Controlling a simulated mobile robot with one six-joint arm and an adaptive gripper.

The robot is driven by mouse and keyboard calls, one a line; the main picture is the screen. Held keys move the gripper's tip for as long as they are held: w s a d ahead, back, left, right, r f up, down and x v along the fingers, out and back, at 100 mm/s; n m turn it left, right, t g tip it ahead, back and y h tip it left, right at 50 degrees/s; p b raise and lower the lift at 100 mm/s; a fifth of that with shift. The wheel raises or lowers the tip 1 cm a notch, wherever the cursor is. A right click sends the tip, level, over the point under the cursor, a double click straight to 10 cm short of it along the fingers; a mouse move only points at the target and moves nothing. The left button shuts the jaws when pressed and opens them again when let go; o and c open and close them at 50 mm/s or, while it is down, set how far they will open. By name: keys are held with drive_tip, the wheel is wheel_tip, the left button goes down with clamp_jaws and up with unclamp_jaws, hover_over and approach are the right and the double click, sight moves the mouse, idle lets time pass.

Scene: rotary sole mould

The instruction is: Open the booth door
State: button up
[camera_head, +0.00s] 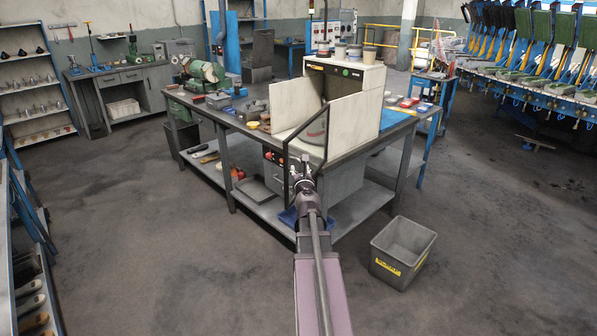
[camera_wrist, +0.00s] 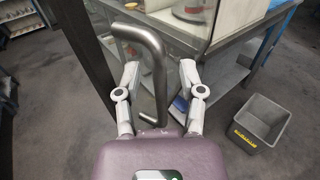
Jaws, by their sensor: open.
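The booth (camera_head: 358,98) is a pale cabinet with side walls, standing on the workbench. A dark-framed clear door (camera_head: 310,130) shows at its front; I cannot tell whether it stands slightly ajar. In the wrist view a bent grey metal handle (camera_wrist: 153,70) runs down between my fingers. My gripper (camera_head: 301,162) is at the door's lower front in the head view. In the wrist view my gripper (camera_wrist: 158,72) is open, one finger on each side of the handle, with gaps visible on both sides. The handle is hard to make out in the head view.
The workbench (camera_head: 345,165) has a lower shelf and carries a green grinder (camera_head: 205,75) and small parts. A grey bin (camera_head: 402,252) stands on the floor at right. A shelf rack is at the left edge. The floor left of the bench is clear.

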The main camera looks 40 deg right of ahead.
drive_tip(key=v, duration=0.7)
drive_tip(key=shift+s, duration=0.2)
drive_tip(key=shift+w+a, duration=0.1)
drive_tip(key=shift+a, duration=0.05)
idle(0.5)
drive_tip(key=w+a+f+m+g+y+p, duration=0.2)
drive_tip(key=a+f+m+g, duration=0.2)
drive_tip(key=a+m, duration=0.65)
drive_tip(key=w+a+f+m+g+y+p, duration=0.15)
drive_tip(key=a+f+m+g, duration=0.25)
drive_tip(key=a+m, duration=0.6)
drive_tip(key=s+a+f+m+g+y, duration=0.1)
drive_tip(key=s+a+m+g+y, duration=0.1)
drive_tip(key=a, duration=0.6)
drive_tip(key=s+a+f+m+g+y+p, duration=0.1)
drive_tip(key=s+a+f+m+g+y, duration=0.1)
drive_tip(key=a, duration=0.7)
drive_tip(key=s+a+f+m+g+y+p, duration=0.1)
drive_tip(key=s+a+f+m+g+y, duration=0.1)
drive_tip(key=a, duration=0.6)
drive_tip(key=shift+a+m+y, duration=0.25)
drive_tip(key=shift+m+y, duration=0.6)
drive_tip(key=shift+y, duration=0.1)
